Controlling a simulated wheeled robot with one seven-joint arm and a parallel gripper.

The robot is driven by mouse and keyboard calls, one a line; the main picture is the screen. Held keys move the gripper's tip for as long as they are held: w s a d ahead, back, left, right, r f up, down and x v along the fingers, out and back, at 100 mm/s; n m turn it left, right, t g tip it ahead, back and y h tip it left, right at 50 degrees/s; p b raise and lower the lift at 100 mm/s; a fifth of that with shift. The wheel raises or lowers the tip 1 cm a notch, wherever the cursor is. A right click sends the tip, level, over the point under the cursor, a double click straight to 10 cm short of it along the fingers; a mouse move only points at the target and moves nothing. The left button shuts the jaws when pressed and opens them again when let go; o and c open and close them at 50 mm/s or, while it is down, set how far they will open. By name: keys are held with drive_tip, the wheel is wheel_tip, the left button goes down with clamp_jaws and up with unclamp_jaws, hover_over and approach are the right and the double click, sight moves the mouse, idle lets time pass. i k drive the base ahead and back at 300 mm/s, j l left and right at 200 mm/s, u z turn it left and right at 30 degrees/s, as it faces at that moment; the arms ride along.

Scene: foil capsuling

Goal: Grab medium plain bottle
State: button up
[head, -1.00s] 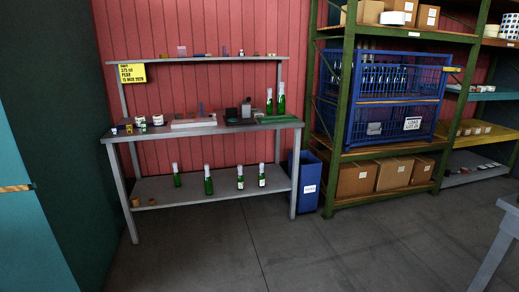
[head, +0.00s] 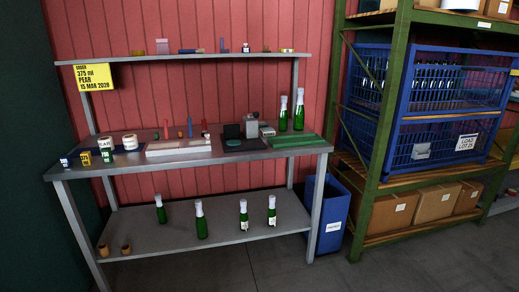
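Green bottles with white foil tops stand upright on the workbench. On its lower shelf, a plain bottle (head: 161,212) stands at the left, and a second plain bottle (head: 201,227) stands nearer the front edge; neither shows a label. To their right are a labelled bottle (head: 243,212) and another labelled bottle (head: 271,217). On the bench top at the right stand two more green bottles, a front one (head: 283,119) and a taller-looking one (head: 299,117), with no label visible. I cannot tell for certain which bottle is medium. My gripper is not in view.
A yellow order sign (head: 94,77) reads 375 ml PEAR. The bench top (head: 170,165) holds rolls, small boxes and a dark device. Two brown cups (head: 103,250) sit on the lower shelf. A blue bin (head: 328,215) and green rack (head: 385,130) stand right. The floor in front is clear.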

sight(300, 116)
drive_tip(key=i, duration=1.95)
